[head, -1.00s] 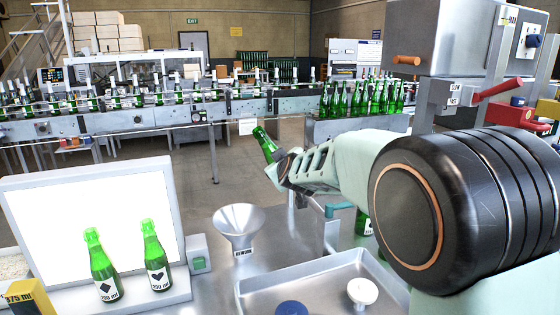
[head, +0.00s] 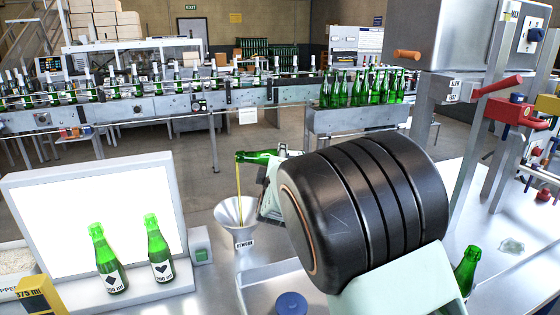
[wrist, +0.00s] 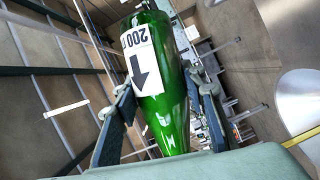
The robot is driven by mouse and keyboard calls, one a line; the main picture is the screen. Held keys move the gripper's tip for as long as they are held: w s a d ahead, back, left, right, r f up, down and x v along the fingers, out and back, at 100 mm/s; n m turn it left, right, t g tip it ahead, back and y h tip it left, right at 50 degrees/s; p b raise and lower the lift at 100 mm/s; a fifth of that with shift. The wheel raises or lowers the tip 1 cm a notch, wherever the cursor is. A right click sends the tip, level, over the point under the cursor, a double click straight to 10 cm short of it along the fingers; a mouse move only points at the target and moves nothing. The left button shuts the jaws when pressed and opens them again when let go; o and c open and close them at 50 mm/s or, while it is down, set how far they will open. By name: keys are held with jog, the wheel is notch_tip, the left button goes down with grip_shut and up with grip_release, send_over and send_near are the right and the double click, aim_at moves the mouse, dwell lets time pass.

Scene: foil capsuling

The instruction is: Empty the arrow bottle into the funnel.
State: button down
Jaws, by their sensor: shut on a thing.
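The arrow bottle (wrist: 150,75) is green glass with a white label that shows a black arrow and "200". In the head view the bottle (head: 258,157) lies nearly level, its mouth to the left above the funnel. My gripper (head: 280,170) is shut on its body; in the wrist view the fingers (wrist: 160,115) lie on both sides of it. A thin yellow-brown stream (head: 238,185) falls from the mouth into the steel funnel (head: 232,213), labelled "REWORK". The wrist view also shows the stream (wrist: 302,136) and part of the funnel (wrist: 300,100). The liquid level in the bottle cannot be told.
Two green bottles, one with a diamond (head: 108,258) and one with a heart (head: 158,250), stand before the lit panel (head: 90,205) at left. A tray (head: 262,275) with a blue cap (head: 291,303) lies in front. Another green bottle (head: 466,268) stands at right.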

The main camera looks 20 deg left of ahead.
jog(key=n+t+b, duration=0.1)
jog(key=n, duration=0.1)
jog(key=n+b, duration=0.1)
jog(key=n, duration=0.1)
jog(key=shift+f+n+t+y, duration=0.1)
jog(key=shift+n+t+y, duration=0.2)
jog(key=shift+n+t, duration=0.1)
jog(key=shift+n+t+y+b, duration=0.3)
jog(key=shift+n+y+b, duration=0.35)
jog(key=shift+n, duration=0.7)
jog(key=shift+n+t+y+b, duration=0.35)
jog(key=shift+n+b, duration=0.6)
jog(key=shift+n, duration=0.4)
jog(key=shift+r, duration=0.2)
jog(key=shift+r+p, duration=2)
jog(key=shift+r, duration=2.05)
jog(key=p, duration=0.4)
jog(key=shift+w+a+r+p, duration=0.1)
jog(key=shift+w+p, duration=0.05)
jog(key=shift+p, duration=0.2)
jog(key=p, duration=0.5)
jog(key=shift+p, duration=0.3)
